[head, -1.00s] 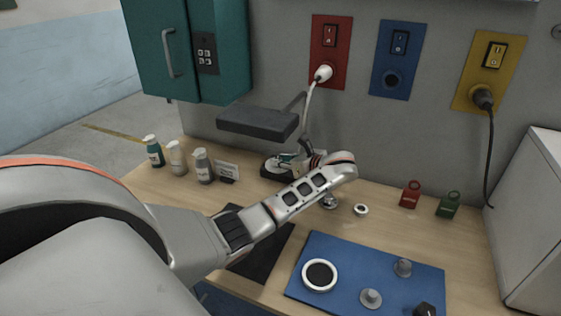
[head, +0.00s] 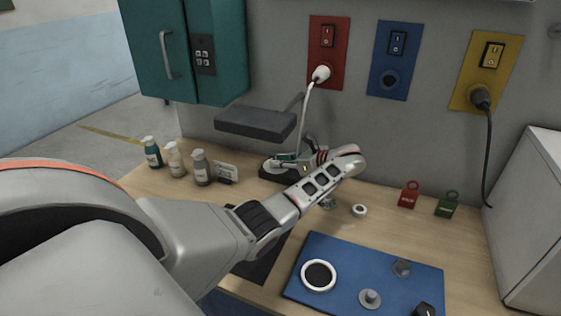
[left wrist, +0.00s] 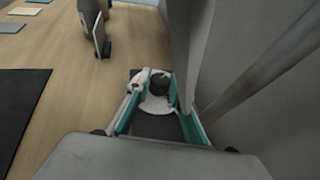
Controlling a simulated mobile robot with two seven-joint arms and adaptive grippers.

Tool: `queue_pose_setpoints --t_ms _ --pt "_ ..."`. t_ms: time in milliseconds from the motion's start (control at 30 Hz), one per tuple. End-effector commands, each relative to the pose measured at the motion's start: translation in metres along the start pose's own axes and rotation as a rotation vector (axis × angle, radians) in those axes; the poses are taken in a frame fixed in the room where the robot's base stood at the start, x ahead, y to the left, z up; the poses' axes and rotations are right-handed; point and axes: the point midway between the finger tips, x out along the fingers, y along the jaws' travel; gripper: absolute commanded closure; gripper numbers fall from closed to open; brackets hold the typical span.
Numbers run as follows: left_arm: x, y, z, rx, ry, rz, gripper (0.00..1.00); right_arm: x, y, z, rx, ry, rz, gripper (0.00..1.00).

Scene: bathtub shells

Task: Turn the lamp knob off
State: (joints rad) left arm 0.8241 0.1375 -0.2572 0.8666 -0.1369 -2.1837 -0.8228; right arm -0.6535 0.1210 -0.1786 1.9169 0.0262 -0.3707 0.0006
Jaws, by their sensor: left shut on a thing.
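The desk lamp has a dark grey flat head (head: 255,122) raised on a thin arm, and its dark base (head: 274,174) stands on the table near the wall. My left gripper (head: 287,158) is at the base, with its arm reaching across the table. In the left wrist view, a round dark knob (left wrist: 160,86) stands on a pale disc (left wrist: 156,106). The teal fingers of the left gripper (left wrist: 159,80) are closed around the knob. The head view hides most of the knob behind the gripper. My right gripper is not in view.
Several pump bottles (head: 175,160) and a small sign (head: 226,172) stand left of the lamp. A white plug and cord (head: 320,75) rise behind the gripper to the red wall plate (head: 328,50). A blue mat (head: 340,260) with small parts lies to the right.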

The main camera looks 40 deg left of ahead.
Motion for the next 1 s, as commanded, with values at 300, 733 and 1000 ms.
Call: queue_pose_setpoints --t_ms 300,733,1000 --pt "0.0008 -0.0002 0.0021 -0.003 -0.003 0.000 0.61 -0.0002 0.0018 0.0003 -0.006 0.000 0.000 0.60" --pt "0.0005 0.0000 0.0006 0.003 -0.001 -0.013 0.61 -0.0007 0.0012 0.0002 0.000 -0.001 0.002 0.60" --pt "0.0011 0.0023 0.0013 0.040 -0.005 -0.103 0.61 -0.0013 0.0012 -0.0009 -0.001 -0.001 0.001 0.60"
